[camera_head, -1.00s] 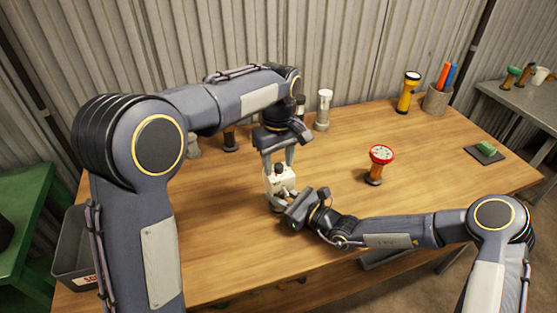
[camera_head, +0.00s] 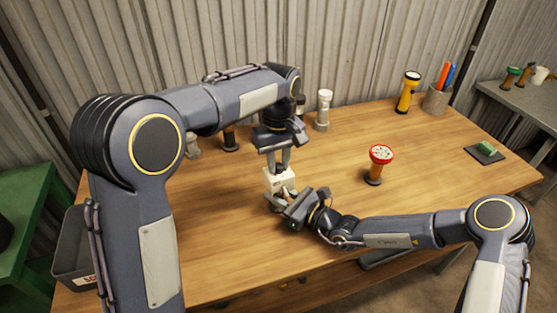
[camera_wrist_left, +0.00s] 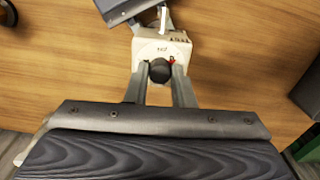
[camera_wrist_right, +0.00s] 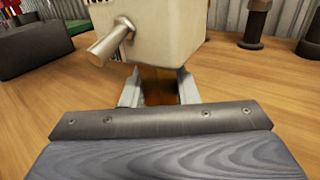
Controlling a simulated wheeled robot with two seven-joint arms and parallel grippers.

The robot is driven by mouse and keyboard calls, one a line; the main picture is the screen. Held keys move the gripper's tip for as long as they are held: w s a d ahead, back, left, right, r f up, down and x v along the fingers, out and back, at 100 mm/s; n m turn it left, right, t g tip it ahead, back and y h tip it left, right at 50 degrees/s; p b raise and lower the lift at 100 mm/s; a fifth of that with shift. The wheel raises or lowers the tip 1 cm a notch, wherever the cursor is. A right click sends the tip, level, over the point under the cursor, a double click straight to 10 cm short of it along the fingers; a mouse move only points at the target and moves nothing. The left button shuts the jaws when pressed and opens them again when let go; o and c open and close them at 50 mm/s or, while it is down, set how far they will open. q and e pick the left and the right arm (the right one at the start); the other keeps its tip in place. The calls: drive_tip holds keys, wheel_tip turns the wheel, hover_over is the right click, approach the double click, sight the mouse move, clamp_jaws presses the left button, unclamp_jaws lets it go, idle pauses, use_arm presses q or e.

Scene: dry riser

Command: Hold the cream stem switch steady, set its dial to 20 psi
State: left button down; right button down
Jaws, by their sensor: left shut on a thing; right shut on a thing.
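The cream stem switch (camera_head: 279,182) stands upright on the table, a cream box with a metal peg on its side. In the left wrist view its dark dial knob (camera_wrist_left: 160,71) sits on the cream top, with small print and a red mark beside it; I cannot read the setting. My left gripper (camera_head: 280,165) points down and is shut on the knob. My right gripper (camera_head: 276,202) reaches in low from the right. In the right wrist view its fingers (camera_wrist_right: 158,92) are shut on the brownish stem under the cream box (camera_wrist_right: 160,32). The stem's foot is mostly hidden.
A red-topped switch (camera_head: 375,165) stands to the right. A white-topped one (camera_head: 323,110) and darker ones stand behind. Table between is clear.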

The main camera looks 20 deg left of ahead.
sight(279, 165)
use_arm(q)
drive_tip(key=m, duration=0.5)
drive_tip(key=shift+m, duration=2.1)
drive_tip(key=c, duration=1.2)
unclamp_jaws()
drive_tip(key=shift+c, duration=0.2)
drive_tip(key=shift+r, duration=0.15)
wheel_tip(279, 165, up, 12)
use_arm(e)
drive_tip(key=c, duration=1)
unclamp_jaws()
drive_tip(key=shift+c, duration=0.2)
